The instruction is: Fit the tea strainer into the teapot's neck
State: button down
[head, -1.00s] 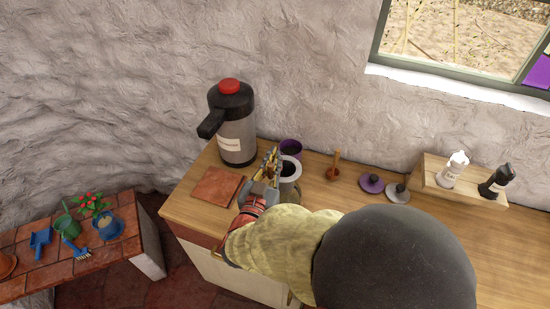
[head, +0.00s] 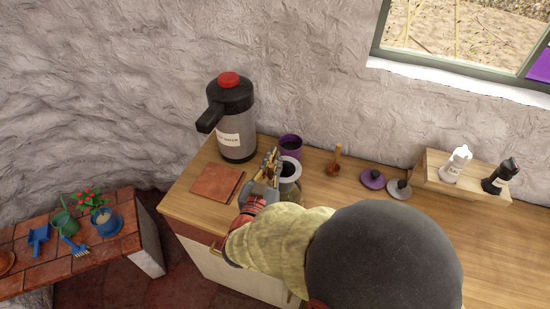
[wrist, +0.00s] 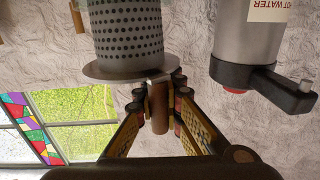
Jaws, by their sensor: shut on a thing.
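The tea strainer (wrist: 126,35) is a grey perforated cylinder with a wide flange and a brown handle (wrist: 159,108). My gripper (wrist: 158,92) is shut on the handle; the wrist view shows the scene upside down, so the basket hangs below the flange. In the head view my gripper (head: 271,162) is over the counter, and the strainer's pale round rim (head: 290,171) shows just right of it.
A hot water dispenser (head: 236,130) stands behind left, with a brown tile (head: 216,184) before it. A purple pot (head: 291,146) is close behind the strainer. A wooden scoop (head: 335,160), purple lid (head: 373,179) and grey lid (head: 398,190) are right. A wooden rack (head: 435,180) holds bottles.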

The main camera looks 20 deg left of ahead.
aim_at(283, 172)
jog(key=shift+f+b, duration=1)
jog(key=shift+f, duration=0.65)
dwell(0.5)
jog(key=shift+f, duration=0.35)
jog(key=shift+f+b, duration=0.45)
jog(key=shift+f, duration=0.05)
dwell(0.3)
jog(key=c, duration=2)
grip_release()
jog(key=o, duration=0.5)
jog(key=shift+o, duration=1.2)
